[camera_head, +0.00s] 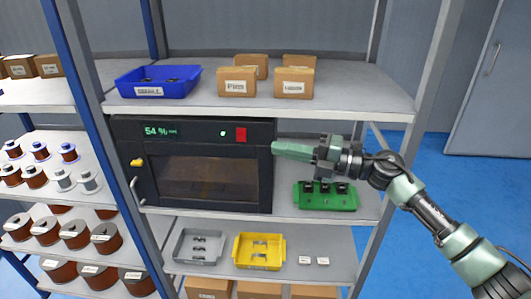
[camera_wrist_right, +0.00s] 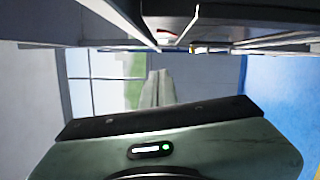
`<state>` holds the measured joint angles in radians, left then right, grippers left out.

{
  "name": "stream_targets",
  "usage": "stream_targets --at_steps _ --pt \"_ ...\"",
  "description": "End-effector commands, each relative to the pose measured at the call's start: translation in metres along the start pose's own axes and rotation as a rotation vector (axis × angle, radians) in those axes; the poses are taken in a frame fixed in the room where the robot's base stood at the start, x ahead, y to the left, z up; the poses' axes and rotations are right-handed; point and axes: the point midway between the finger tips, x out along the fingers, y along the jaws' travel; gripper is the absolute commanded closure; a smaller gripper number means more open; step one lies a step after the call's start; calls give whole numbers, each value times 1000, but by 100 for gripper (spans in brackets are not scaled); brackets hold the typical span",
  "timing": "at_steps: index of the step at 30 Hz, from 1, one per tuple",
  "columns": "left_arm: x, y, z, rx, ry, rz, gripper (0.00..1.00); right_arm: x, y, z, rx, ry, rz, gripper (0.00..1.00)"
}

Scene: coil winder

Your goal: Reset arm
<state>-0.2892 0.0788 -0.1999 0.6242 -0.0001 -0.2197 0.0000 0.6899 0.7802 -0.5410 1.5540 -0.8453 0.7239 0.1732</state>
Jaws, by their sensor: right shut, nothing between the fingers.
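My right gripper (camera_head: 276,148) reaches in from the right in the head view, its green fingers pointing left. It is shut and empty. Its tips are at the right edge of the black oven-like machine (camera_head: 195,165); I cannot tell whether they touch it. In the right wrist view the closed fingers (camera_wrist_right: 158,88) show beyond my green wrist housing. My left gripper is not in view.
A green holder (camera_head: 325,196) with dark parts stands below my right gripper. Above is a shelf (camera_head: 370,90) with a blue bin (camera_head: 158,81) and cardboard boxes (camera_head: 237,80). Grey (camera_head: 198,264) and yellow (camera_head: 259,265) trays lie below. Spools fill the left rack. Blue floor is open at right.

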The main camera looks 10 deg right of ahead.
Motion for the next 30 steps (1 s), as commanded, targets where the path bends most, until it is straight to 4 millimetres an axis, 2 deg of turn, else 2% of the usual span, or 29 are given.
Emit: stream_targets --at_steps 2,6,10,15,20,23,26,29,30 --pt "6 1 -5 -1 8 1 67 -9 -2 -1 1 1 -1 100" --pt "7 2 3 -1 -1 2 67 -16 0 -1 1 1 -1 100" --pt "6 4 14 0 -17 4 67 -17 1 -1 1 2 0 100" --pt "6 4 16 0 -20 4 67 -17 1 -1 1 2 0 100" --pt "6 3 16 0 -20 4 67 -8 -1 -6 53 -45 56 100" --pt "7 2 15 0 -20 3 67 2 -5 -12 173 -162 157 100" --pt "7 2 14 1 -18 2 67 1 -20 -15 371 -360 266 100" --pt "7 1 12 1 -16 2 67 -20 -54 -18 611 -600 322 100" --pt "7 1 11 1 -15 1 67 -32 -73 -22 712 -698 324 100"
